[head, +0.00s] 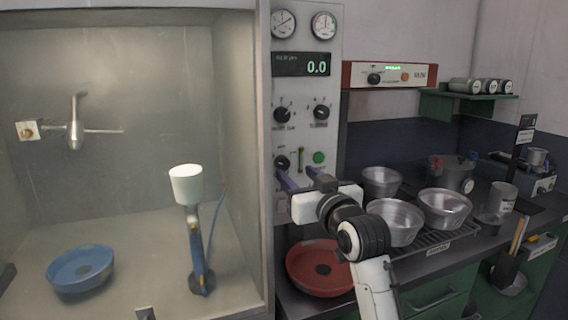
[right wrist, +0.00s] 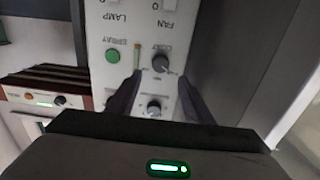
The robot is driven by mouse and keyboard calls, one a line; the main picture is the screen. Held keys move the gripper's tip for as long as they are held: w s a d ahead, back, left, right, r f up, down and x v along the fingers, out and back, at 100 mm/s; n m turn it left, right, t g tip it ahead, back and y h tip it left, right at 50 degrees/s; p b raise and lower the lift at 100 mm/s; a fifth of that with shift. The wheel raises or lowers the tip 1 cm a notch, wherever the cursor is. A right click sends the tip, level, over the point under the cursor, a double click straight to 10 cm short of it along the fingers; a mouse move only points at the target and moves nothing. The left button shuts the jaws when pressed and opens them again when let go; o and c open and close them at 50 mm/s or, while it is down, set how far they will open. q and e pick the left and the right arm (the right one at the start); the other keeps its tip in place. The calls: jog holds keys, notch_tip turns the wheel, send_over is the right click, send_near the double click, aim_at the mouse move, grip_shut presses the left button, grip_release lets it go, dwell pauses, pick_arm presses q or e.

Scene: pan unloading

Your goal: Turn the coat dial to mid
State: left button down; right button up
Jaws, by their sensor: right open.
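An upper left dial (head: 282,113) and an upper right dial (head: 321,111) sit under the display. A lower left dial (head: 282,162) sits beside a green button (head: 319,158). My right gripper (head: 298,178) is open in front of the lower panel. In the right wrist view, the panel is upside down; one dial (right wrist: 160,62) lies just beyond the fingertips (right wrist: 160,80), and another dial (right wrist: 153,107) shows between the fingers. Neither is gripped.
A spray booth with a blue pan (head: 81,268) and a spray stand (head: 198,240) is at left. A red pan (head: 321,267) sits below my right gripper. Metal bowls (head: 394,222) stand on a rack at right. A red-and-white control box (head: 390,75) hangs on the wall.

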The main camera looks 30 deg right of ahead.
aim_at(285, 164)
jog(key=x, duration=0.5)
jog(key=shift+w+p, duration=0.35)
jog(key=shift+w, duration=0.1)
jog(key=shift+w+d, duration=0.2)
jog(key=shift+w, duration=0.45)
jog(key=c, duration=1)
jog(key=shift+f, duration=0.1)
jog(key=shift+c, duration=0.2)
jog(key=shift+m, duration=0.3)
jog(key=m, duration=0.4)
jog(key=shift+d+m, duration=0.1)
jog(key=shift+m, duration=0.2)
jog(key=m, duration=0.6)
jog(key=shift+f, duration=0.1)
jog(key=shift+m, duration=0.4)
